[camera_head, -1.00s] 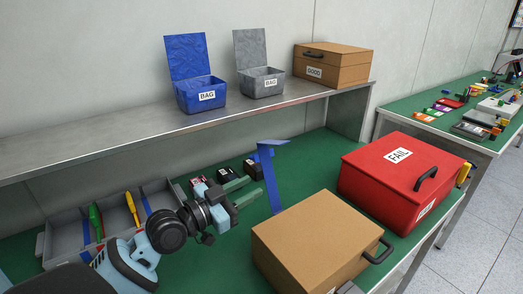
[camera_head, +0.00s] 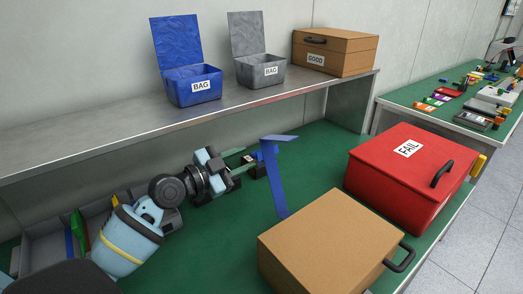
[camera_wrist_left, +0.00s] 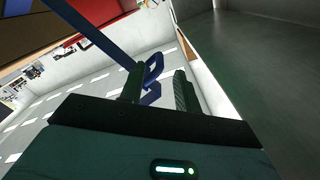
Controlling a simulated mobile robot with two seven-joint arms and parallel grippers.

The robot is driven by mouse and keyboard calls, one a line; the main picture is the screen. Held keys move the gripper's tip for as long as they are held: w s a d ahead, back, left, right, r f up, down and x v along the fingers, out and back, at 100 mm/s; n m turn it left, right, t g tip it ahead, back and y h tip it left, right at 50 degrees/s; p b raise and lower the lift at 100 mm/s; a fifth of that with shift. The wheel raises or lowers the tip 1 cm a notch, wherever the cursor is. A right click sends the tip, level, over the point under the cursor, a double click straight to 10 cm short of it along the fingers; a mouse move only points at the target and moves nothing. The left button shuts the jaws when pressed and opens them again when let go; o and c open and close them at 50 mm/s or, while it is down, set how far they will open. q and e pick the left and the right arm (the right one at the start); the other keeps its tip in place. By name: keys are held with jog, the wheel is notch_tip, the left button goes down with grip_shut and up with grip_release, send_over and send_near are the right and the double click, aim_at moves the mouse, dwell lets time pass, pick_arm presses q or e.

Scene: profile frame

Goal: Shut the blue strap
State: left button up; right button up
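The blue strap (camera_head: 273,180) stands up from the green table as a thin bent band, its top flap sticking out to the right, raised and not closed. A small blue looped part shows at its upper left. My left gripper (camera_head: 251,159) is just left of the strap, its green fingers pointing at the looped part. In the left wrist view the fingers (camera_wrist_left: 158,82) are apart, and the strap (camera_wrist_left: 103,35) crosses the upper left, with its blue loop near and partly between the fingers. Whether they touch, I cannot tell. My right gripper is not in view.
A brown case (camera_head: 325,240) and a red FAIL case (camera_head: 405,180) stand right of the strap. A grey tray (camera_head: 45,250) with tools lies at left. A shelf (camera_head: 130,135) behind holds blue and grey open BAG boxes and a brown GOOD case.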

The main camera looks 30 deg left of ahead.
aim_at(262, 151)
pick_arm(q)
jog(key=shift+p+x, duration=0.5)
jog(key=shift+x, duration=2.85)
grip_shut()
